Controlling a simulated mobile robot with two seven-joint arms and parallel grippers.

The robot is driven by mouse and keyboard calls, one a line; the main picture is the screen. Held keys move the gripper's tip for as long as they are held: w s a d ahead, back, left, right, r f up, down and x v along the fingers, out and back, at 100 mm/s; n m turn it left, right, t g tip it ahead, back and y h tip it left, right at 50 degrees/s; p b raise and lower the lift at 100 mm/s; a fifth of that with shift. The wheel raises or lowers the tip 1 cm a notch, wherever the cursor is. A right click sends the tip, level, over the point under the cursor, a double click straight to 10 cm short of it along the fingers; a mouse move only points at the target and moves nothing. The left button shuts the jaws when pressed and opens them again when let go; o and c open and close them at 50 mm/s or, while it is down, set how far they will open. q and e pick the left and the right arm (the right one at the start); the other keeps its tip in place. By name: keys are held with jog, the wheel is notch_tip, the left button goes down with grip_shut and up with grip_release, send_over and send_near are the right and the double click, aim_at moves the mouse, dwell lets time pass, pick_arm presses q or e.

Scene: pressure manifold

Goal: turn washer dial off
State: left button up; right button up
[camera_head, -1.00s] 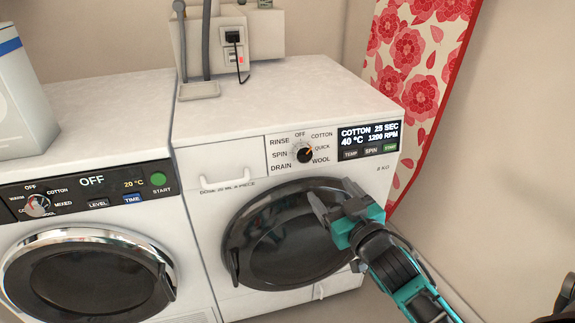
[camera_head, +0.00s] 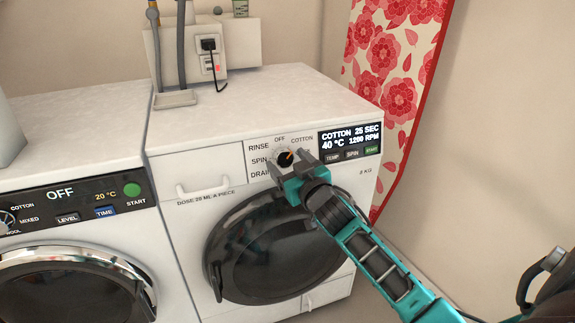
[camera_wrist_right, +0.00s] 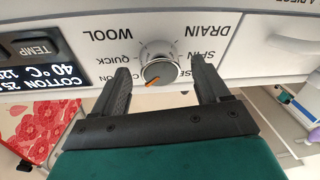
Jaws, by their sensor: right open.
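The washer (camera_head: 165,165) is the white machine on the right with a dark round door. Its dial (camera_head: 285,158) is a round knob on the upper front panel; the orange mark points up and right, towards COTTON. The dial also shows in the right wrist view (camera_wrist_right: 160,66), upside down. My right gripper (camera_head: 288,163) is open in front of the panel. In the right wrist view, its fingers (camera_wrist_right: 160,76) stand on either side of the dial, with gaps on both sides. Contact cannot be told. The gripper hides some labels. My left gripper is not in view.
The lit display (camera_head: 350,137) beside the dial reads COTTON, 25 SEC, 40 °C, 1200 RPM. A second machine (camera_head: 75,210) stands to the left, its display reading OFF. A flowered curtain (camera_head: 400,95) hangs at right. A drawer handle (camera_head: 203,190) lies left of the dial.

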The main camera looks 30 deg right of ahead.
jog(key=shift+w+d, duration=0.1)
jog(key=shift+w, duration=0.4)
jog(key=c, duration=1)
